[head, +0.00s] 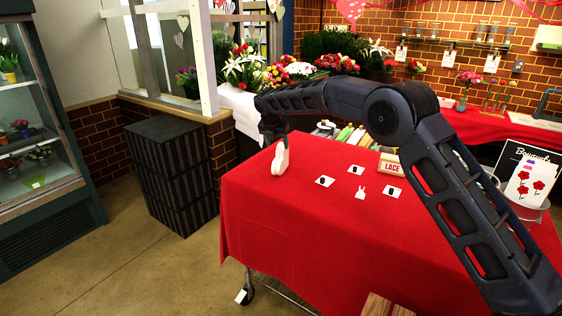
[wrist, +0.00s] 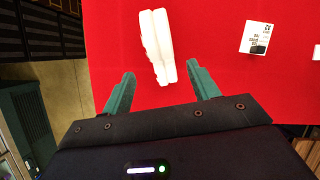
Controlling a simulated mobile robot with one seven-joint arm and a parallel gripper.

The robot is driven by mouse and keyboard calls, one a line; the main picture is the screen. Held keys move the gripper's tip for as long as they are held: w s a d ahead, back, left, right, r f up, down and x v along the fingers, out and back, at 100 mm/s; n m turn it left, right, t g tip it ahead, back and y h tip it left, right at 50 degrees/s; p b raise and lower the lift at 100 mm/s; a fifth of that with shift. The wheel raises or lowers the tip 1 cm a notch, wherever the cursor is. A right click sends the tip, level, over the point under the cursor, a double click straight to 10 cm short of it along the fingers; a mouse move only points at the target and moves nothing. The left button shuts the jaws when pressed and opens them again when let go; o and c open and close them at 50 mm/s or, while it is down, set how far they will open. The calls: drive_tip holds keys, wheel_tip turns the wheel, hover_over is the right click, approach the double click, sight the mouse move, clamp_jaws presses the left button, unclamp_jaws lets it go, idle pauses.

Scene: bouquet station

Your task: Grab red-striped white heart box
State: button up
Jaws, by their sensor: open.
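A white two-lobed object (head: 281,157) stands near the left end of the red-covered table. It also shows in the wrist view (wrist: 157,45), long and narrow. It may be the heart box, but I cannot see red stripes on it. My gripper (head: 271,136) is open just beside and above it. In the wrist view the two green fingers of my gripper (wrist: 160,78) are spread, and the white object's near end lies between them. I cannot tell whether either finger touches it.
The red table (head: 300,225) also holds several small cards with dark items, a small white bunny-shaped piece (head: 361,192) and a LACE sign (head: 390,164). Flowers (head: 245,70) stand behind it. A black striped crate (head: 172,170) stands on the floor to the left. The table's front is mostly clear.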

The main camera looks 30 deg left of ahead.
sight(279, 151)
drive_tip(key=x, duration=0.5)
drive_tip(key=shift+w, duration=0.15)
drive_tip(key=shift+w+x, duration=0.15)
drive_tip(key=shift+x, duration=1.15)
drive_tip(key=shift+w+x, duration=0.15)
drive_tip(key=shift+x, duration=1.2)
drive_tip(key=shift+r, duration=0.15)
drive_tip(key=c, duration=1.2)
drive_tip(key=shift+o, duration=0.2)
